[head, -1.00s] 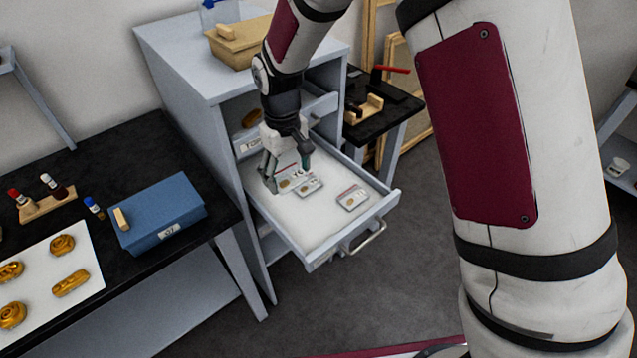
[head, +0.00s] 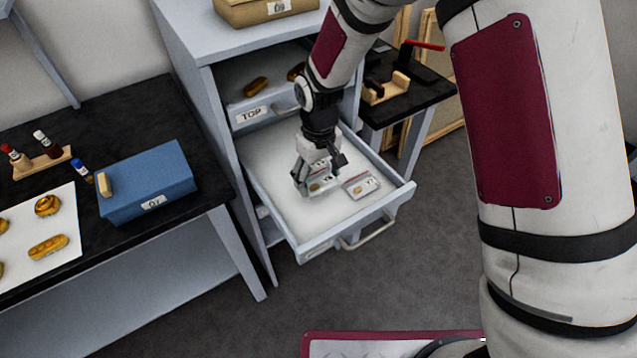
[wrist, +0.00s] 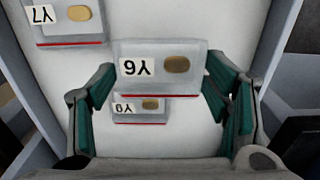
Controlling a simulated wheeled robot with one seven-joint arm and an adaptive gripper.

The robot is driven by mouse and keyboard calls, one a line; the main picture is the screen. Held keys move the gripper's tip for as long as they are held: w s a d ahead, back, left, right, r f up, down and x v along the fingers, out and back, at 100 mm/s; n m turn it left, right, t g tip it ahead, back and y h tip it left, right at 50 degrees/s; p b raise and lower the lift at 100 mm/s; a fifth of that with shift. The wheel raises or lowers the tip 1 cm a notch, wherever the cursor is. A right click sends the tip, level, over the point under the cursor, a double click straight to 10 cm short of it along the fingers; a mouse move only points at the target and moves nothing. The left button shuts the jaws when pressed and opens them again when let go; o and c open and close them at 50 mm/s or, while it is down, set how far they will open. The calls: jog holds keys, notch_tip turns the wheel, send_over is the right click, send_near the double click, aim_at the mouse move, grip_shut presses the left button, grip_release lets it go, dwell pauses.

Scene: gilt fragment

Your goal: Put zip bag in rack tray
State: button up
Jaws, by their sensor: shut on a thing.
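A clear zip bag (wrist: 155,65) with a tan oval piece and an upside-down label, apparently Y6, is between my gripper's fingers (wrist: 165,108) in the wrist view. The fingers are shut on its two side edges. It looks larger than a second bag (wrist: 140,110) below it in the picture, which it partly covers. A third bag, labelled Y7 (wrist: 70,20), lies apart and also shows in the head view (head: 360,185). In the head view, my gripper (head: 318,180) is over the open white-floored drawer tray (head: 290,215); its fingers partly hide the bags there.
The grey cabinet (head: 200,110) has a drawer labelled TOP (head: 252,114) above the open one, with brown pieces inside. A blue box (head: 148,182) stands on the black table at left. The tray's front left floor is clear. A dark side table (head: 410,100) is at right.

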aim_at(318, 180)
jog(key=shift+f, duration=1.6)
jog(key=shift+f, duration=0.15)
jog(key=o, duration=0.9)
jog(key=shift+o, duration=0.2)
